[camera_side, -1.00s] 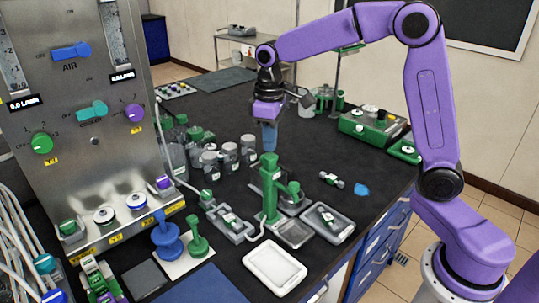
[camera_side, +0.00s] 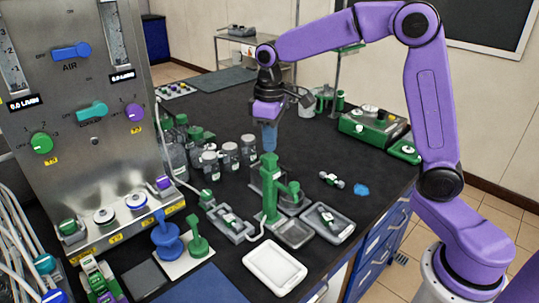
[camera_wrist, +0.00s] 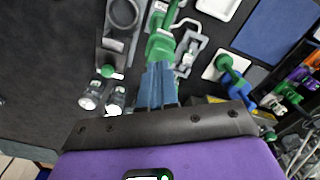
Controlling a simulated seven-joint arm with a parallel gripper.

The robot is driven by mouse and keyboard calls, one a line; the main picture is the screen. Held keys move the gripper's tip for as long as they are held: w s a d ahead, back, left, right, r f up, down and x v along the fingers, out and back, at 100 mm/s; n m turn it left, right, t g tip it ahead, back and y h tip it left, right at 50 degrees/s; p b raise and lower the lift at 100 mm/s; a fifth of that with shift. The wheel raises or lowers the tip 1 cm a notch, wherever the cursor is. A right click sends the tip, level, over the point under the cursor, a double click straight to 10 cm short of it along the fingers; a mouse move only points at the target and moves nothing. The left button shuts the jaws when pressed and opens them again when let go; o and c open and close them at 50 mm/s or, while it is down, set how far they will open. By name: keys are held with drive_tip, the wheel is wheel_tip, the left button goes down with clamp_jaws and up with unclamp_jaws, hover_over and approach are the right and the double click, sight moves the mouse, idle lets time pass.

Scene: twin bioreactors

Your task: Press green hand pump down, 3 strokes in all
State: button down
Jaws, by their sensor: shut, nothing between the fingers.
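The green hand pump (camera_side: 270,190) stands upright near the middle of the dark bench in the side view, with a green side arm on its right. In the wrist view its green top (camera_wrist: 160,45) lies straight ahead of the fingertips. My gripper (camera_side: 269,149) points down with its blue fingers shut and empty, right at the pump's top. The fingers (camera_wrist: 158,82) hide part of the pump in the wrist view. I cannot tell whether the tips touch it.
Several lidded bottles (camera_side: 229,155) stand left of the pump. Grey trays (camera_side: 326,222) and a white tray (camera_side: 275,268) lie in front and to the right. A blue plunger (camera_side: 167,240) and a green one (camera_side: 198,240) stand at the front left.

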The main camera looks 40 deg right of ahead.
sight(270, 156)
drive_tip(key=shift+f, duration=1.8)
drive_tip(key=shift+r, duration=1.85)
drive_tip(key=shift+f, duration=0.1)
drive_tip(key=shift+f, duration=1.75)
drive_tip(key=shift+r, duration=1.8)
